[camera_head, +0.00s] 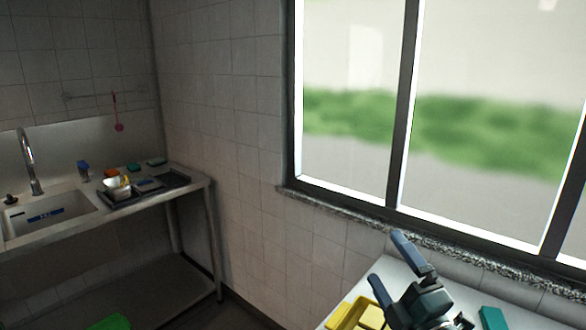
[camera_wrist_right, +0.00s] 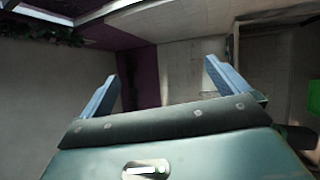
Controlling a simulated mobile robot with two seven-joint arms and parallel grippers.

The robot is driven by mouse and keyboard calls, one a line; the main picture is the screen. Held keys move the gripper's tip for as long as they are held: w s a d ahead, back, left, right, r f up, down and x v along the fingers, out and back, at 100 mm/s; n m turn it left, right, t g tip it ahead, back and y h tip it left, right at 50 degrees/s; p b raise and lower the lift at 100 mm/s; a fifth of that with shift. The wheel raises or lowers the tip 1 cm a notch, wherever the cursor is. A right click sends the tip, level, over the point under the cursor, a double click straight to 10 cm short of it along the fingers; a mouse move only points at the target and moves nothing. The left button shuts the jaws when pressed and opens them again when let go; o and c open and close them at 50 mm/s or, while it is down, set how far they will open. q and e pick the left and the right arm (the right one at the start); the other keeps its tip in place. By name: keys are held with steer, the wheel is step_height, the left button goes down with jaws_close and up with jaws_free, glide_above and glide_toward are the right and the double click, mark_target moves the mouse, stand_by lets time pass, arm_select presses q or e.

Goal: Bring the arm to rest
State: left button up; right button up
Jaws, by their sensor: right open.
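My right gripper (camera_head: 393,264) shows at the lower right of the head view, raised over a white table by the window. Its two blue fingers stand apart with nothing between them. In the right wrist view the gripper (camera_wrist_right: 162,72) also shows both fingers spread and empty, with walls and a dark purple panel beyond. My left gripper is in neither view.
A white table (camera_head: 399,272) holds a yellow tray (camera_head: 347,317) and a teal item (camera_head: 493,318) around my right arm. At the left, a metal counter (camera_head: 190,186) has a sink (camera_head: 75,203) and a dark tray (camera_head: 176,188) with a bowl (camera_head: 116,188). A window sill (camera_head: 440,243) borders the table.

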steer(key=s+d+f+m+g+h, duration=0.3)
steer(key=s+f+m+g+h, duration=0.15)
steer(key=f+m, duration=0.35)
steer(key=s+d+f+m+g+h, duration=0.4)
steer(key=s+f+m, duration=0.25)
steer(key=f, duration=0.25)
steer(key=s+a+f+m+g+y, duration=0.15)
steer(key=s+f+g, duration=0.25)
steer(key=s, duration=0.4)
steer(key=s+a+f+m+g, duration=0.1)
steer(key=s+f+m+g, duration=0.25)
steer(key=s, duration=0.45)
steer(key=w+a+f+t+y+b, duration=0.1)
steer(key=w+a+f+t+b, duration=0.1)
steer(key=f, duration=0.3)
steer(key=w+a+f+n+t+y+b, duration=0.1)
steer(key=w+a+f+t+y+b, duration=0.1)
steer(key=w+a+f+t, duration=0.2)
steer(key=shift+w+a+f, duration=0.25)
steer(key=shift+w+f, duration=0.2)
steer(key=shift+f, duration=0.35)
